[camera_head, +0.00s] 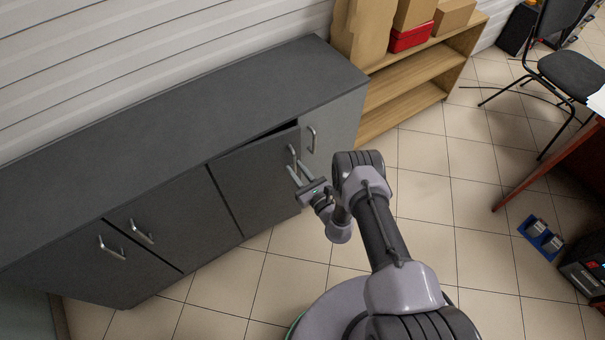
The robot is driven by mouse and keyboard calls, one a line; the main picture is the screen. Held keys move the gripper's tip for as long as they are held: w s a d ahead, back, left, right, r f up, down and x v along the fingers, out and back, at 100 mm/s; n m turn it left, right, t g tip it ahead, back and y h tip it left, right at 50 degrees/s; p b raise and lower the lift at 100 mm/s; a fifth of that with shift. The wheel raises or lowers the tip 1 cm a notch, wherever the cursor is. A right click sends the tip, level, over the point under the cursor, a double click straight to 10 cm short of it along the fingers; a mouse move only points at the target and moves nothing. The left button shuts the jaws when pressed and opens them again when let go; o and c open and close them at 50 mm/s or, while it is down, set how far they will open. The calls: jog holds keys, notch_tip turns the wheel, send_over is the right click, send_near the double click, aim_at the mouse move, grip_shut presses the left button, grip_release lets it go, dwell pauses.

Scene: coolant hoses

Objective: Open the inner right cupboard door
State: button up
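A long dark grey cupboard (180,121) with several doors stands along the wall. The inner right cupboard door (251,184) is slightly ajar, with a dark gap along its top edge towards its handle side. Its silver upright handle (292,155) is near its right edge. My gripper (295,165) is at the lower end of this handle. Its two thin fingers are visibly apart, and the handle's lower end appears to lie between them. I cannot tell whether they touch it.
The outer right door (335,124) and the two left doors (165,225) look shut. A wooden shelf (425,75) with boxes and a red box (411,37) stands right of the cupboard. A chair (572,75) and a desk are farther right. Tiled floor (290,285) before the doors is clear.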

jog(key=w+d+p+v, duration=0.1)
jog(key=p+v, duration=0.5)
jog(key=v, duration=1.3)
jog(key=shift+s+d+p, duration=0.35)
jog(key=shift+d+p, duration=0.05)
jog(key=shift+d, duration=0.05)
dwell(0.3)
